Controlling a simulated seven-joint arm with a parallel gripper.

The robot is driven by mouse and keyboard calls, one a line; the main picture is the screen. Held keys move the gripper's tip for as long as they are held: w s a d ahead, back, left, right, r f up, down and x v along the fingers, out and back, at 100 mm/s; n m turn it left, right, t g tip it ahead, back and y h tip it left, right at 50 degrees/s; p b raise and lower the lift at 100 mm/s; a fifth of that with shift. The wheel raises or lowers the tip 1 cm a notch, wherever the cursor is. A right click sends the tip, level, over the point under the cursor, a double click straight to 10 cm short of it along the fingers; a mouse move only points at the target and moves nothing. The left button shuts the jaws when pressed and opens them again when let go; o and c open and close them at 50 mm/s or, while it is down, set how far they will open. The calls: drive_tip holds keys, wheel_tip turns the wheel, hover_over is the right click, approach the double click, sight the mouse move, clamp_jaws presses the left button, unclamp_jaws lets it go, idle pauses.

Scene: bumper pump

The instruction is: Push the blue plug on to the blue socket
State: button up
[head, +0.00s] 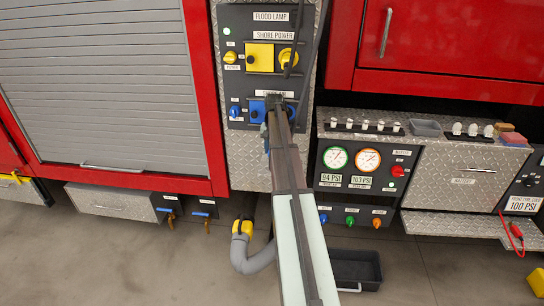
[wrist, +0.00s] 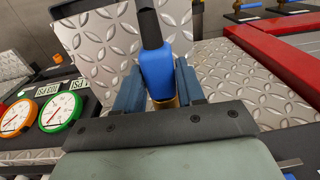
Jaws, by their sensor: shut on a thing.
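My gripper (wrist: 158,80) is shut on the blue plug (wrist: 157,68), one grey-blue finger on each side of it. A black cable leaves one end of the plug, and a brass-coloured part shows at its other end, close to the gripper's palm. In the head view my arm reaches up to the lower part of the dark panel. The blue socket (head: 290,113) is mostly hidden behind my arm there, beside a blue cover (head: 257,109). The plug cannot be made out in the head view. I cannot tell whether plug and socket touch.
Above are a yellow cover (head: 259,57) and a yellow socket (head: 288,58) with a dark cable. A blue knob (head: 235,111) lies left of the blue cover. The gauge panel (head: 367,170) stands right of my arm. A grey hose (head: 250,257) hangs below.

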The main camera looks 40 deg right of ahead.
drive_tip(key=s+d+t, duration=0.1)
drive_tip(key=s+d, duration=0.2)
drive_tip(key=s+d+f+m+t+y, duration=0.1)
drive_tip(key=s+d, duration=0.2)
drive_tip(key=s+d+f+m+t+y, duration=0.1)
drive_tip(key=s+d, duration=0.2)
drive_tip(key=d, duration=0.1)
drive_tip(key=shift+s+f, duration=0.25)
drive_tip(key=shift+s, duration=0.05)
drive_tip(key=s+f+t+y, duration=0.2)
drive_tip(key=s+t, duration=0.1)
drive_tip(key=s, duration=0.1)
drive_tip(key=w+a+r+n+t+y, duration=0.1)
drive_tip(key=w+a+r+t+y, duration=0.1)
drive_tip(key=r, duration=0.6)
drive_tip(key=w+a+r+n+t+y, duration=0.1)
drive_tip(key=a+r+t+y, duration=0.3)
drive_tip(key=r, duration=0.5)
drive_tip(key=w+a+y, duration=0.1)
drive_tip(key=a+y, duration=0.1)
drive_tip(key=a, duration=0.1)
drive_tip(key=shift+w+a+r+y, duration=0.2)
drive_tip(key=shift+w+a+y, duration=0.1)
drive_tip(key=shift+w, duration=0.05)
drive_tip(key=w+d, duration=0.4)
drive_tip(key=shift+w+d, duration=0.3)
drive_tip(key=shift+w, duration=0.05)
drive_tip(key=shift+w+d, duration=0.45)
drive_tip(key=shift+d, duration=0.05)
idle(0.5)
